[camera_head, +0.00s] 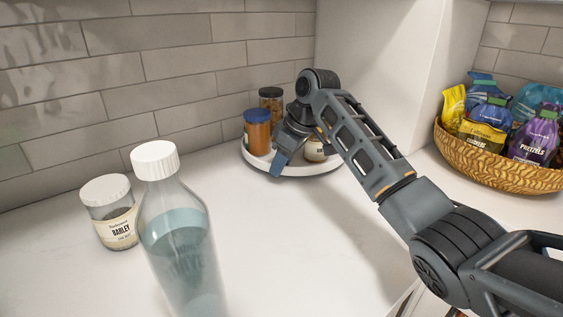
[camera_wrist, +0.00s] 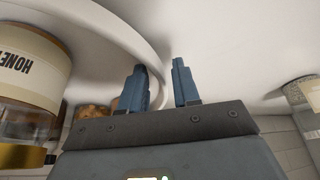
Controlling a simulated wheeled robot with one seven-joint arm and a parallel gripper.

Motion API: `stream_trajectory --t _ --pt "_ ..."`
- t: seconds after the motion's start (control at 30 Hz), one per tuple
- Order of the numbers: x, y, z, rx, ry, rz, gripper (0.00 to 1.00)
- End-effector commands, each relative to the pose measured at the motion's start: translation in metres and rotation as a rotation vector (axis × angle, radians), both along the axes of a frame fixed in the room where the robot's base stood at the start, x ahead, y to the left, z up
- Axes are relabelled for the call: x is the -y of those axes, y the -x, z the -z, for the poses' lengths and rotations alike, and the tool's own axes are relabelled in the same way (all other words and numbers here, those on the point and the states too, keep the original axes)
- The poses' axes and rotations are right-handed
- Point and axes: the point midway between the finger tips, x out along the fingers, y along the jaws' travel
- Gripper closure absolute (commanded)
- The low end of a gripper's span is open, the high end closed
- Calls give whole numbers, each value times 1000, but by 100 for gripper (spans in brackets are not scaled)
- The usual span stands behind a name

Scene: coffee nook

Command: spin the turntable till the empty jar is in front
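The turntable (camera_head: 322,169) is a white round tray in the back corner. On it stand an orange-filled jar with a blue lid (camera_head: 257,131), a black-lidded jar with brown contents (camera_head: 271,102) and a cream-labelled jar (camera_head: 316,150) partly behind my arm. My gripper (camera_head: 277,171) is low at the turntable's front left rim. In the wrist view its two fingers (camera_wrist: 159,84) are apart, with the turntable's rim (camera_wrist: 132,36) passing by them; contact cannot be told. A jar labelled HONEY (camera_wrist: 28,70) shows upside down at left. I cannot pick out an empty jar on the turntable.
A clear bottle with a white cap (camera_head: 180,245) stands in the foreground. A white-lidded BARLEY jar (camera_head: 112,215) is left of it. A wicker basket of snack bags (camera_head: 490,172) is at right. Walls close in behind the turntable; the middle counter is clear.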

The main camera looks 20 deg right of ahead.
Motion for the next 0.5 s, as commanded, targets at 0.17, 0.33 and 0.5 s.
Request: stream_trajectory --t 0.17,0.33,0.5 --pt "0 0 0 0 0 0 77" --pt "0 0 0 0 0 0 94" --pt "0 0 0 0 0 -1 100"
